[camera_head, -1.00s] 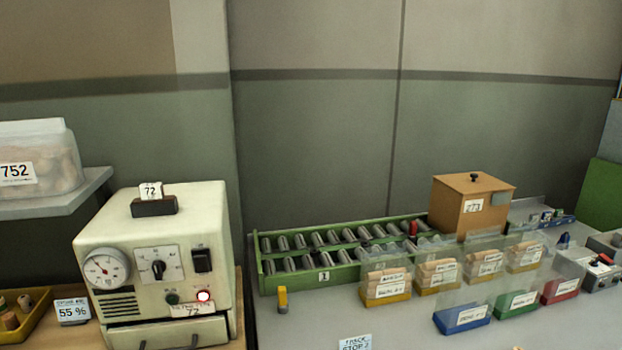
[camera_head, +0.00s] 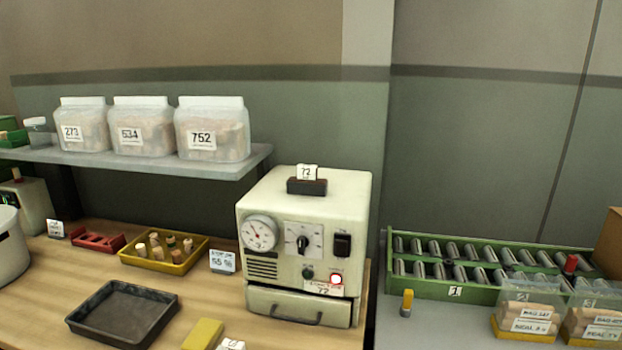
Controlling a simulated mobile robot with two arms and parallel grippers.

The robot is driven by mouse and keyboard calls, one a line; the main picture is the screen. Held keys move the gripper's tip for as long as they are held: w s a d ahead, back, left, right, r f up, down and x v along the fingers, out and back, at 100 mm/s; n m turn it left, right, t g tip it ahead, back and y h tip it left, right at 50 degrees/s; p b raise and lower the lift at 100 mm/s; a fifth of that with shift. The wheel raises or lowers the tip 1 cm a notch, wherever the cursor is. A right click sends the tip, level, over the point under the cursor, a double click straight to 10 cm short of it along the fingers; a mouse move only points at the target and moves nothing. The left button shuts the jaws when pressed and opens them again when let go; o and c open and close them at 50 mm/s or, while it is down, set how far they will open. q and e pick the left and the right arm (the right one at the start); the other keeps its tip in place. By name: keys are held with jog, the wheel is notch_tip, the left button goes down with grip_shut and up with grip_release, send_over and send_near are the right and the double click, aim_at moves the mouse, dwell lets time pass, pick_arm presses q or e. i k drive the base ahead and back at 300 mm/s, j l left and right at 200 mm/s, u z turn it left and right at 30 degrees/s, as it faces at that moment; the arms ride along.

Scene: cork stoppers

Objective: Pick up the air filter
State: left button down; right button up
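I cannot pick out anything that is plainly an air filter. A flat yellow block (camera_head: 205,334) lies on the wooden bench at the bottom edge, partly cut off, and I cannot tell what it is. A cream machine (camera_head: 306,245) with dials, a lit red lamp, a slotted vent (camera_head: 262,266) and a handled drawer (camera_head: 298,310) stands in the middle. The drawer looks shut. Neither of my grippers is in view.
A black tray (camera_head: 122,312) and a yellow tray of corks (camera_head: 163,254) lie on the bench. A grey shelf (camera_head: 150,160) above bears several bags. A green rack (camera_head: 480,268) stands to the right. Bare wood is left of the black tray.

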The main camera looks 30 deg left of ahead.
aim_at(305, 173)
jog(key=i+l+u, duration=0.15)
jog(key=l+u, duration=0.2)
jog(key=l, duration=0.25)
jog(key=l+u, duration=0.35)
jog(key=l, duration=0.2)
jog(key=i+l, duration=0.05)
